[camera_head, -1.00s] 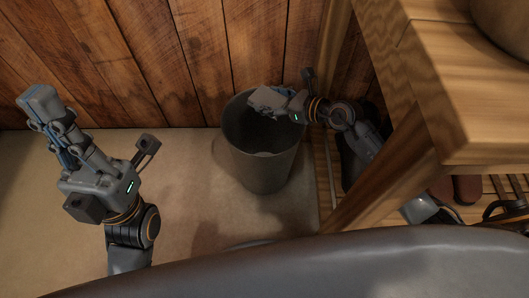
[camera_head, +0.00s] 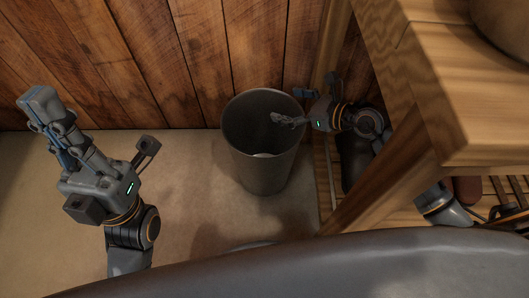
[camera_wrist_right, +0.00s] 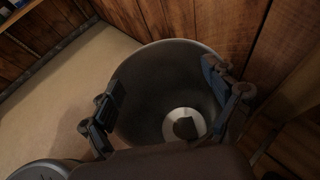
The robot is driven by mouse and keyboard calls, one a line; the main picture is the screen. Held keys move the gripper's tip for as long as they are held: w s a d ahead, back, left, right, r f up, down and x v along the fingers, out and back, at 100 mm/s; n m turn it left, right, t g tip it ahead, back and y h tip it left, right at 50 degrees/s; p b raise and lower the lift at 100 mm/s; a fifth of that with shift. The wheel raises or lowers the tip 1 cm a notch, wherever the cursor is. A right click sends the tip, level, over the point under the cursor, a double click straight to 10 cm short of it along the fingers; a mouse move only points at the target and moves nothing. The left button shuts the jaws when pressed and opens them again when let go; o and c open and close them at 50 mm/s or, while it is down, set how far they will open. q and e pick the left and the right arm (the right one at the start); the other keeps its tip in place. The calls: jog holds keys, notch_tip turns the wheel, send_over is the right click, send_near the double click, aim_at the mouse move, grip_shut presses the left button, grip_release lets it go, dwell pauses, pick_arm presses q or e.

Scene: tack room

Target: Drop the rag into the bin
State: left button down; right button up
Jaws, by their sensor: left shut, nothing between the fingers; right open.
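The bin (camera_head: 262,172) is a tall grey round tub standing upright on the floor, its open top facing up. My right gripper (camera_head: 287,106) is at the right side of its mouth, open with nothing between its fingers. In the right wrist view, the spread fingers stand on either side of the bin's opening (camera_wrist_right: 150,75). A dark patch (camera_wrist_right: 186,128) lies on the pale disc at the bin's bottom; it may be the rag, but I cannot tell it from shadow. No rag shows elsewhere. My left gripper (camera_head: 42,100) is shut and empty, left of the bin.
A wooden bench (camera_head: 470,90) stands at the right, its leg close to the bin and my right arm. A plank wall (camera_head: 160,60) rises behind the bin. The pale floor (camera_head: 190,185) between my left arm and the bin is clear.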

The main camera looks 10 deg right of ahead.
jog(key=v, duration=0.5)
jog(key=shift+s+d+r, duration=0.2)
jog(key=shift+s+d, duration=0.05)
